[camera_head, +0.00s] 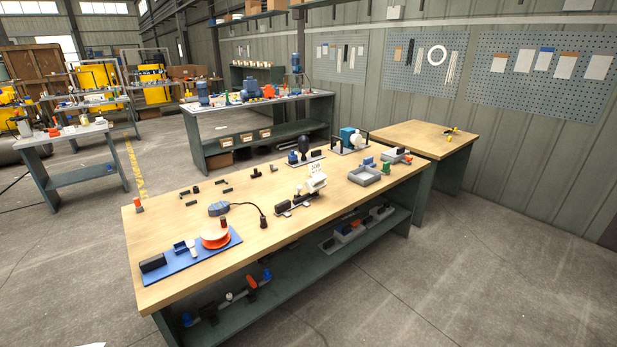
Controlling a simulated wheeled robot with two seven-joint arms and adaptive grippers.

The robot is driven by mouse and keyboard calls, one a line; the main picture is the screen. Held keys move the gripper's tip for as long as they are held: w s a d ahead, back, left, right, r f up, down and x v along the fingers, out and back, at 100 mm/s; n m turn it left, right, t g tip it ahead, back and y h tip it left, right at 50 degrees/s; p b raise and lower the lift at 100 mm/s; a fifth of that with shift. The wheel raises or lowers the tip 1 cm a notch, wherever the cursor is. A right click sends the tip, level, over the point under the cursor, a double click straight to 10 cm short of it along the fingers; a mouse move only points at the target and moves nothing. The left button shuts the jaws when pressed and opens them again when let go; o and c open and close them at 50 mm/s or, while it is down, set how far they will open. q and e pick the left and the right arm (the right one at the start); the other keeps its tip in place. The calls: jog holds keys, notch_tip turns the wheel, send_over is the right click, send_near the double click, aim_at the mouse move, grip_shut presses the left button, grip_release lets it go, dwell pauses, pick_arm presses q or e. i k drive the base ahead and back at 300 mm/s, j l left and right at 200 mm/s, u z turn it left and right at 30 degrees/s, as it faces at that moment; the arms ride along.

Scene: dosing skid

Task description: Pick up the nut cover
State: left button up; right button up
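I cannot tell which small part is the nut cover at this distance. The wooden workbench (270,260) holds several small parts. Small dark pieces (190,203) lie toward its back left. A small red-and-grey part (138,205) stands at its far left corner. A blue board (185,262) at the front left carries a black block (153,263), a white piece and an orange-red disc (215,240). A grey open tray (364,176) sits toward the right, with small green and blue parts near it. Neither of my grippers shows.
A white unit (316,180) stands mid-bench and a blue-and-white pump (352,138) at the back. A cabled grey-blue box (218,208) lies on the bench. A lower shelf (275,295) holds pipe parts. A second wooden table (420,138) adjoins at right.

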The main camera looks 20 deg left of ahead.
aim_at(315, 184)
jog(key=i+u, duration=0.25)
jog(key=i, duration=0.25)
jog(key=i+l+u, duration=0.2)
jog(key=i, duration=0.3)
jog(key=i+u, duration=0.25)
jog(key=i, duration=0.25)
jog(key=l, duration=0.1)
